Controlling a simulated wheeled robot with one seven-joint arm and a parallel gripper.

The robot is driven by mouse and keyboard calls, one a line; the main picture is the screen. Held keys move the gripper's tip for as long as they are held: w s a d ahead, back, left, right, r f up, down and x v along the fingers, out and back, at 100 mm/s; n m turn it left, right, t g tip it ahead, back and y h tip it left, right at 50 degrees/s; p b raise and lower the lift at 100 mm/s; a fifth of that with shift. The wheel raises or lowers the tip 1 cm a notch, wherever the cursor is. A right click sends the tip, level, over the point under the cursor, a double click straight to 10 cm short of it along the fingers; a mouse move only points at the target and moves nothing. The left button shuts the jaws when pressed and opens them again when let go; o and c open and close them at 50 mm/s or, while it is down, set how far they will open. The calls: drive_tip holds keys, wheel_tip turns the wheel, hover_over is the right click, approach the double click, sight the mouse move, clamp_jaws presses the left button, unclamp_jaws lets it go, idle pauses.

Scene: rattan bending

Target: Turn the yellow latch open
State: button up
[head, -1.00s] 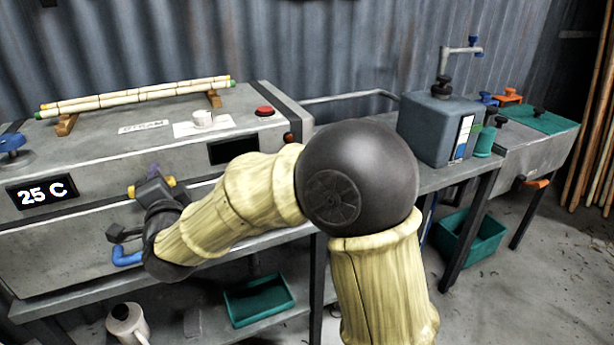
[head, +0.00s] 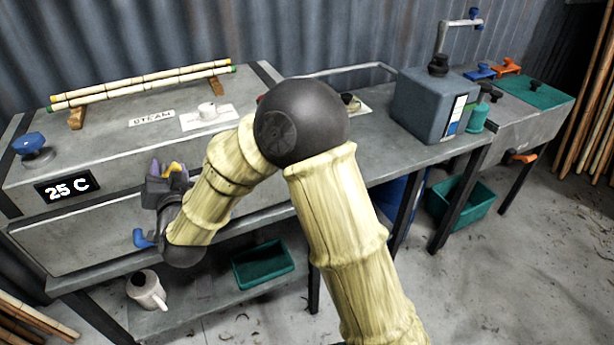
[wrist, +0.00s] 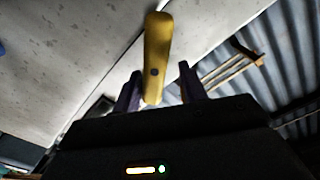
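The yellow latch (wrist: 157,58) is on the front of the grey steam box (head: 110,225). In the wrist view it is a long rounded bar with a dark spot, and its lower end lies between my fingers. My gripper (wrist: 160,88) is open around it. The left finger is very close to the latch, and whether they touch is unclear; a gap shows on the right. In the head view my gripper (head: 168,172) is at the box front, with a bit of the latch (head: 174,168) showing between its purple fingers. The rest is hidden.
A blue handle (head: 142,239) is just below my gripper. A green tray (head: 263,263) and a watering can (head: 146,289) are underneath. A grey tank (head: 425,105) stands right.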

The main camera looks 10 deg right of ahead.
drive_tip(key=n+p, duration=0.2)
drive_tip(key=p, duration=0.1)
drive_tip(key=shift+s+a+r+n+p, duration=0.1)
drive_tip(key=shift+a+r+n+p, duration=0.2)
drive_tip(key=shift+r+n, duration=0.1)
drive_tip(key=n+p, duration=0.1)
drive_tip(key=p, duration=0.1)
drive_tip(key=n+p, duration=0.2)
drive_tip(key=shift+a, duration=0.25)
drive_tip(key=shift+s+f+n, duration=0.25)
drive_tip(key=shift+s+n, duration=0.05)
drive_tip(key=b+v, duration=1.2)
drive_tip(key=v, duration=0.5)
drive_tip(key=w+d+r+g+p, duration=0.2)
drive_tip(key=w+d+g+p, duration=0.5)
drive_tip(key=d+p, duration=0.45)
drive_tip(key=s+d+g+h+p, duration=0.1)
drive_tip(key=s+d+g+p, duration=0.1)
drive_tip(key=d, duration=0.4)
drive_tip(key=s+d+r+m+g+h+p, duration=0.1)
drive_tip(key=s+d+g+h+p, duration=0.1)
drive_tip(key=d, duration=0.4)
drive_tip(key=s+g+p, duration=0.1)
drive_tip(key=p, duration=0.1)
drive_tip(key=shift+s+d+r+m+g+p, duration=0.2)
drive_tip(key=shift+d+r+m+g+p, duration=0.1)
drive_tip(key=shift+g+p, duration=0.1)
